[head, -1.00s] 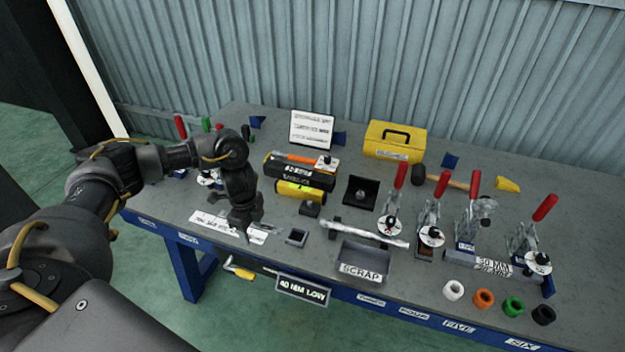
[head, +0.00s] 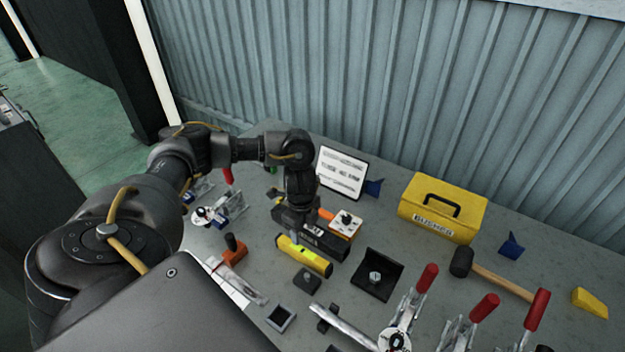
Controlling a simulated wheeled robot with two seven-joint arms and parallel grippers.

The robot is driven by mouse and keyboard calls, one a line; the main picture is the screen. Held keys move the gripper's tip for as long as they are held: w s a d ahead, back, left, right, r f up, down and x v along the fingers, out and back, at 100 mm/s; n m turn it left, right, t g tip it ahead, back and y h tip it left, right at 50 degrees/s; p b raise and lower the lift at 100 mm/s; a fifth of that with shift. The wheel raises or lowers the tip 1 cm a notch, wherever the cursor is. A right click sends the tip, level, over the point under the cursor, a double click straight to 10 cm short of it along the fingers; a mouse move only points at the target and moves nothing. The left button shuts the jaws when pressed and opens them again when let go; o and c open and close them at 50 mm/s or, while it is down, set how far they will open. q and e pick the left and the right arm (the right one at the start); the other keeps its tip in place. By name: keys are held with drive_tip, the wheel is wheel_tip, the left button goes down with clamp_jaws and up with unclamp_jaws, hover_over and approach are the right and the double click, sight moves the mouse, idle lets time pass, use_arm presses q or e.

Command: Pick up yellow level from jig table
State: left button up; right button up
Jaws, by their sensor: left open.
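The yellow level (head: 312,259) lies on the grey jig table (head: 228,249), just left of the picture's middle, in front of a long black block with white lettering (head: 331,242). My left gripper (head: 294,236) points down at the level's left end and overlaps it and the black block in the picture. It is open and has nothing visible in it. I cannot tell whether its fingertips touch the level, as the dark fingers blend with the block behind. My right gripper is out of view.
A black angle block (head: 377,277) sits right of the level. Red-handled clamps (head: 425,280) line the front right. A white sign (head: 341,172) stands behind the gripper.

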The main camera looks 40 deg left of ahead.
sight(303, 250)
use_arm(q)
drive_tip(key=s+f, duration=0.2)
drive_tip(key=f, duration=0.1)
drive_tip(key=shift+s, duration=0.1)
drive_tip(key=shift+w+f, duration=1.2)
drive_tip(key=shift+f, duration=0.2)
drive_tip(key=shift+s+d+f+p, duration=0.1)
drive_tip(key=shift+s+f+p, duration=0.5)
drive_tip(key=shift+s+f, duration=0.15)
drive_tip(key=f, duration=0.2)
drive_tip(key=shift+w+f, duration=0.25)
drive_tip(key=shift+f, duration=0.05)
drive_tip(key=shift+w+f, duration=0.1)
drive_tip(key=shift+f, duration=0.25)
drive_tip(key=shift+c, duration=0.3)
clamp_jaws()
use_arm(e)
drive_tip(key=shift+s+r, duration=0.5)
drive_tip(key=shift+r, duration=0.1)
